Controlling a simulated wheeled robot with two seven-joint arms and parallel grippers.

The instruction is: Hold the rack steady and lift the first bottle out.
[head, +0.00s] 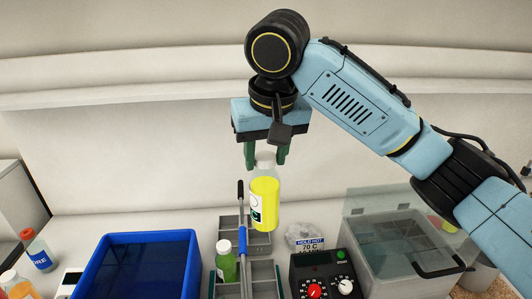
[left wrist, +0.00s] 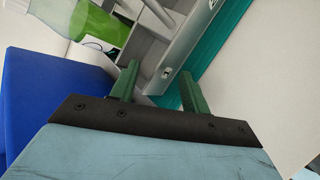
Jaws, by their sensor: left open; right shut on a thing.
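A bottle of yellow juice with a white cap (head: 265,196) hangs upright in my right gripper (head: 264,158), whose green fingers are shut on its cap. Its lower end overlaps the back of the grey rack (head: 229,222) in the head view, and it appears raised over a compartment. A green bottle (head: 226,262) stands in a left compartment of the rack; a green bottle also shows in the left wrist view (left wrist: 103,27). My left gripper (left wrist: 158,88) shows only in the left wrist view. It is open, its fingertips close to grey rack parts; contact cannot be told.
A blue tray (head: 118,245) stands left of the rack.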

